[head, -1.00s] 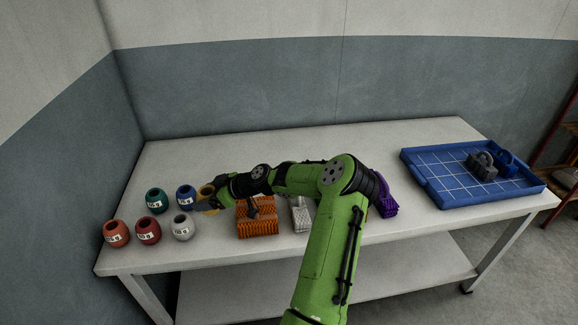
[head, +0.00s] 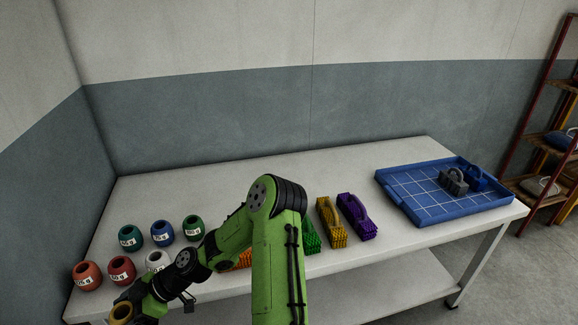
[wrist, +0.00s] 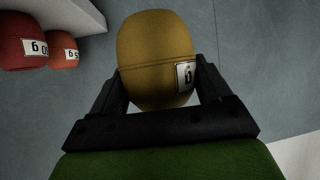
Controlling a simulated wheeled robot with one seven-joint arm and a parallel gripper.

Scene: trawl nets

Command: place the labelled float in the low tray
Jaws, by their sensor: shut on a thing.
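My gripper (head: 132,304) is shut on a yellow float (head: 122,313), held low at the front left, near the table's front edge. In the wrist view the yellow float (wrist: 155,55) sits between both fingers; part of its white label (wrist: 186,76) shows, the rest is turned away. Other labelled floats stand on the table: green (head: 131,237), blue (head: 162,232), a second green (head: 193,228), orange-red (head: 87,276), red (head: 122,270) and white (head: 157,261). The low blue tray (head: 418,212) lies at the table's right end, its gridded floor mostly bare.
A shelf rack (head: 540,140) stands right.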

